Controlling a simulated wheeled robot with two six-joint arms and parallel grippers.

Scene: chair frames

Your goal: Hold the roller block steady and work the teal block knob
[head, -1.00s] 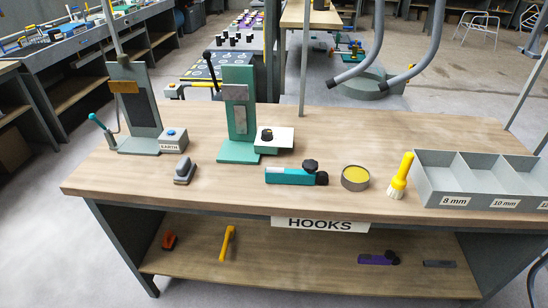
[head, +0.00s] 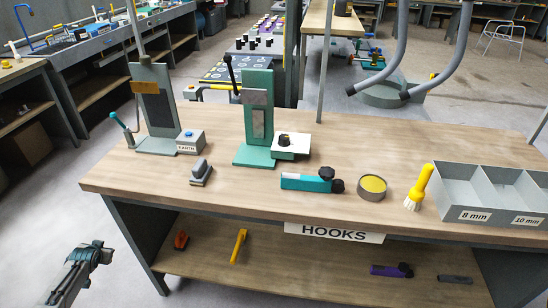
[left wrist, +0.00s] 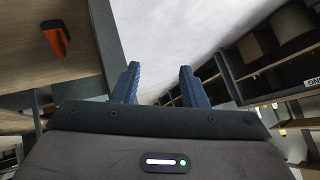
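A teal block (head: 300,182) lies on the workbench near its front edge. It has a black knob (head: 326,173) on top of its right end and another black round part (head: 337,186) at that end. I cannot tell which part is the roller block. My left arm shows at the lower left of the head view, in front of the bench and far from the teal block. In the left wrist view my left gripper (left wrist: 159,86) has its two blue fingers apart with nothing between them. My right gripper is in neither view.
Left of the teal block are a grey block (head: 201,172) and a teal stand (head: 258,125). Right are a yellow-topped tin (head: 372,187), a yellow brush (head: 419,187) and a grey bin (head: 462,194). A purple block (head: 388,270) and an orange tool (head: 181,240) lie on the lower shelf.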

